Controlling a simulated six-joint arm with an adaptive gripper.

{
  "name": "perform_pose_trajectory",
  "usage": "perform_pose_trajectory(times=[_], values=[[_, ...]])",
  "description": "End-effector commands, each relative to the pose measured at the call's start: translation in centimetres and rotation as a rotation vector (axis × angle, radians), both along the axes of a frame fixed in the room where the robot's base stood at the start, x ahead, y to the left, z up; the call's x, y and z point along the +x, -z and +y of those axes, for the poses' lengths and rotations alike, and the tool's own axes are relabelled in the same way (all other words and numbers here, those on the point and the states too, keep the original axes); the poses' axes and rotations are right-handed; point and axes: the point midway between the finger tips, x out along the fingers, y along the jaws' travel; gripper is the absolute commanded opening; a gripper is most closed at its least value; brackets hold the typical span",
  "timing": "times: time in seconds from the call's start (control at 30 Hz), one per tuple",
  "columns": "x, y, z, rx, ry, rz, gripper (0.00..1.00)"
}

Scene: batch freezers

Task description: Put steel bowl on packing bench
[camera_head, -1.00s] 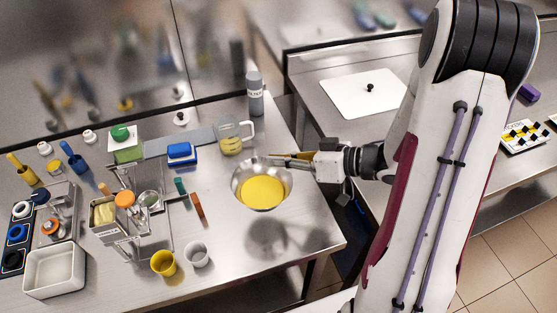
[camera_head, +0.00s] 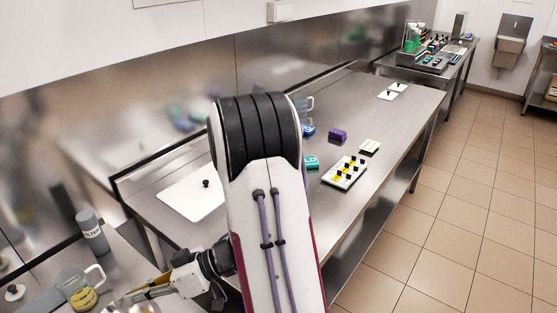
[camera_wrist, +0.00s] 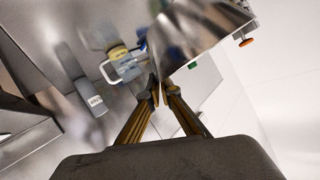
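The steel bowl (camera_head: 146,307) is at the bottom edge of the head view, mostly cut off. Its shiny outside shows at the top of the wrist view (camera_wrist: 205,30). My gripper (camera_head: 150,292) is shut on the bowl's rim, and its fingers also show in the wrist view (camera_wrist: 161,88). A long steel bench (camera_head: 265,185) runs through the middle of the head view, and another steel bench (camera_head: 462,62) stands at the far right back. No label shows which one is the packing bench.
A grey bottle (camera_head: 92,232) and a jug (camera_head: 76,288) stand at lower left. Tiled floor (camera_head: 455,190) is clear.

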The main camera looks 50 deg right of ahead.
Motion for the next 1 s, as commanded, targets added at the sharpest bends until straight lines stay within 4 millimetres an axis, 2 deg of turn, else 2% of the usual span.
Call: perform_pose_trajectory(times=[0.27,0.47,0.67,1.0], values=[[0.0,-0.3,-1.8,0.001,0.039,0.006,0.00],[0.3,-1.1,-5.1,0.002,0.119,0.012,0.00],[1.3,-2.3,-10.7,0.006,0.281,0.017,0.00],[2.0,-4.2,-21.5,0.015,0.609,0.024,0.00]])
